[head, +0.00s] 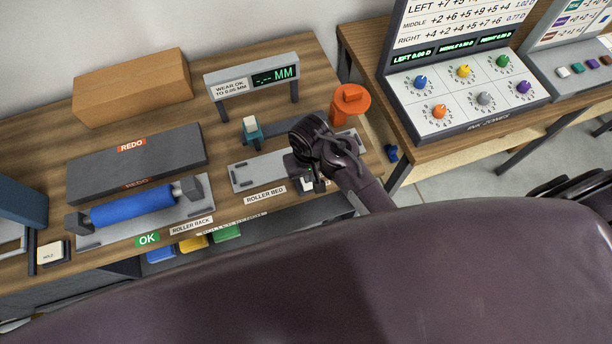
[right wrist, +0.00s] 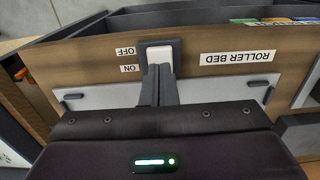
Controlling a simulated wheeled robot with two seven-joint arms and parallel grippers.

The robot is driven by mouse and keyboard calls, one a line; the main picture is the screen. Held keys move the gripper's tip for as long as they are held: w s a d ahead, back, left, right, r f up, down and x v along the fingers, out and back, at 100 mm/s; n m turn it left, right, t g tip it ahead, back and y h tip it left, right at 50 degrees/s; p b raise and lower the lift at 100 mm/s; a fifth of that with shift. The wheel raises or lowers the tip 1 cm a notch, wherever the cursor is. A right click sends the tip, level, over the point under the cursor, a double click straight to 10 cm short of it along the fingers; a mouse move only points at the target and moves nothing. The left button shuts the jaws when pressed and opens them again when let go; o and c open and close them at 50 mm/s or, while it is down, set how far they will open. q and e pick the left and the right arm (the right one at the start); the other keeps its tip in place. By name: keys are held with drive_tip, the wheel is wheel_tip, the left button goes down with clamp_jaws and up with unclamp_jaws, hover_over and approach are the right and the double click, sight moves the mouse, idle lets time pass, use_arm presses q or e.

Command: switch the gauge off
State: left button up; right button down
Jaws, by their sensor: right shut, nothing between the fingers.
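The gauge display (head: 275,76) stands on two posts at the back of the wooden bench and shows lit green dashes and "MM". In the head view my right gripper (head: 306,182) is at the front edge of the roller bed (head: 252,178) and mostly hides the switch. My left gripper is not in view.
A blue roller (head: 132,206) lies in the roller rack on the left. An orange-red object (head: 349,101) and a teal, white-topped block (head: 252,130) stand near my right arm. A control console (head: 470,100) is on the right. Colored items sit below the bench front.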

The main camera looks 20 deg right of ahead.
sight(309, 185)
drive_tip(key=shift+r, duration=1.85)
